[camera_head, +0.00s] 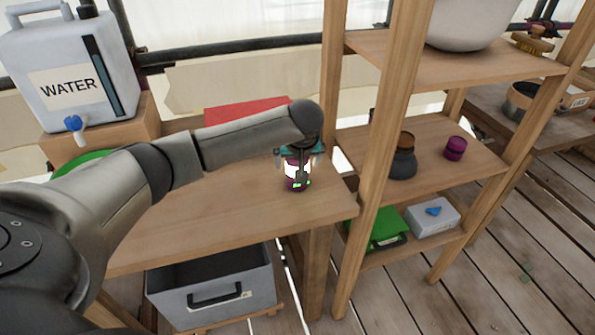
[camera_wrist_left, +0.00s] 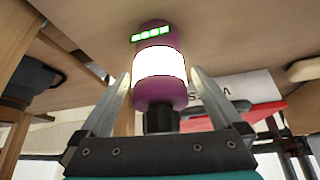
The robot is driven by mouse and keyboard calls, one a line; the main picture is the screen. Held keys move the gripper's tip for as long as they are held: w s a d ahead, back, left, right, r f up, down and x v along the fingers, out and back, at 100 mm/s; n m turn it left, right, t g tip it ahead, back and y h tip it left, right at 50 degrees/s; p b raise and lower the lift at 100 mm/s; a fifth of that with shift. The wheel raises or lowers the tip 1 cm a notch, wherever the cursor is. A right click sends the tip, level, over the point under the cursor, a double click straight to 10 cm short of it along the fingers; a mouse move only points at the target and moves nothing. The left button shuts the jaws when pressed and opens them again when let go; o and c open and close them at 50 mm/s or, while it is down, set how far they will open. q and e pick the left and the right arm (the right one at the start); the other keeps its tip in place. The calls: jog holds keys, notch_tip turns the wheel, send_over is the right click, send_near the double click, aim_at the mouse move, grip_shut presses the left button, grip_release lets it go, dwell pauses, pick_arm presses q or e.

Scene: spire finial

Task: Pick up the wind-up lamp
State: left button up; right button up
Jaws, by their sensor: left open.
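The wind-up lamp (camera_head: 291,171) is a purple cylinder with a bright white glowing band, and it stands on the wooden bench near its right end. My left gripper (camera_head: 300,158) is over the lamp and partly hides it. In the left wrist view the lamp (camera_wrist_left: 159,66) sits between the two fingers of the open left gripper (camera_wrist_left: 160,76), with a visible gap on each side. Its dark end points toward the gripper palm and a green-marked part is at its far end. My right gripper is not in view.
A wooden shelf unit (camera_head: 384,140) stands close to the right of the bench, holding a dark jar (camera_head: 403,162) and a purple cup (camera_head: 455,148). A red flat item (camera_head: 240,109) lies behind my arm. A water container (camera_head: 68,75) stands at the left. The bench front (camera_head: 230,215) is clear.

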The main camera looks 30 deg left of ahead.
pick_arm(q)
jog(key=shift+c, duration=0.2)
jog(key=c, duration=1.4)
jog(key=shift+c, duration=0.4)
jog(key=shift+r, duration=0.15)
